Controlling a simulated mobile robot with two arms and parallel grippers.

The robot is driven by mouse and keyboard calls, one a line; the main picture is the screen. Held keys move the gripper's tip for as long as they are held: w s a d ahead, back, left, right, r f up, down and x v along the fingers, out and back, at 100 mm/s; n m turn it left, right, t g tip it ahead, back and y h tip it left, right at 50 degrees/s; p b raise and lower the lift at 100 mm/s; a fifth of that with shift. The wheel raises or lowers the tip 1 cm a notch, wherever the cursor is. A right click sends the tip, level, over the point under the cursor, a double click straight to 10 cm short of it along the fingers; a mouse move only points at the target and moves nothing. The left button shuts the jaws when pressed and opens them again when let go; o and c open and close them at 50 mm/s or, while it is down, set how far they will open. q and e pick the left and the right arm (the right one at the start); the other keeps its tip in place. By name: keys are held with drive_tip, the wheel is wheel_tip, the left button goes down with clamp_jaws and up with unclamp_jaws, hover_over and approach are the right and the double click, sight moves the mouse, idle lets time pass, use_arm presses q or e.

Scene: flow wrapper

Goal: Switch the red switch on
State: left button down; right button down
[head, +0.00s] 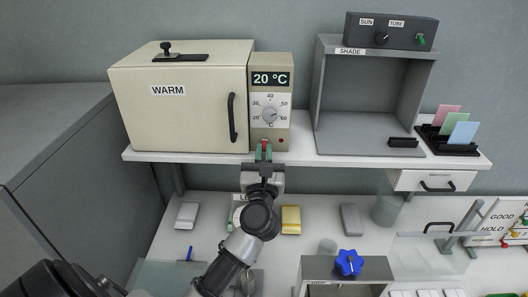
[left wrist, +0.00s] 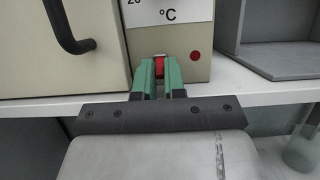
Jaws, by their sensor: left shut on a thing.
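The red switch (left wrist: 159,66) is on the lower part of the control panel of the beige WARM box (head: 185,110). My left gripper (head: 264,153) reaches up to the panel from below. In the left wrist view its green fingers (left wrist: 160,74) are shut on the red switch, one on each side. The fingers hide the switch's sides and lower part, so I cannot tell whether it is up or down. The panel's display (head: 271,79) reads 20 °C, and a dial (head: 270,115) is below it. A round dark red spot (left wrist: 195,56) lies right of the switch.
The box stands on a white shelf (head: 300,157), whose front edge is just below my fingers. A grey SHADE box (head: 325,90) and a black rack with coloured cards (head: 450,143) are to the right. Below, a blue knob (head: 348,262) and a yellow block (head: 291,219) are near my arm.

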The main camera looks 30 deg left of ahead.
sight(264, 140)
use_arm(q)
drive_tip(key=shift+s+d+r+g+h+p, duration=0.1)
drive_tip(key=shift+r+g+h+p, duration=0.65)
drive_tip(key=shift+p, duration=1.65)
drive_tip(key=shift+g+p, duration=0.3)
drive_tip(key=shift+g, duration=0.15)
drive_tip(key=shift+g+h, duration=0.3)
drive_tip(key=shift+h, duration=0.05)
drive_tip(key=g+h, duration=0.1)
drive_tip(key=r+g, duration=0.1)
drive_tip(key=g, duration=0.1)
drive_tip(key=shift+h, duration=0.4)
drive_tip(key=shift+r+g+h, duration=0.35)
drive_tip(key=shift+g+h, duration=0.35)
drive_tip(key=shift+g, duration=0.4)
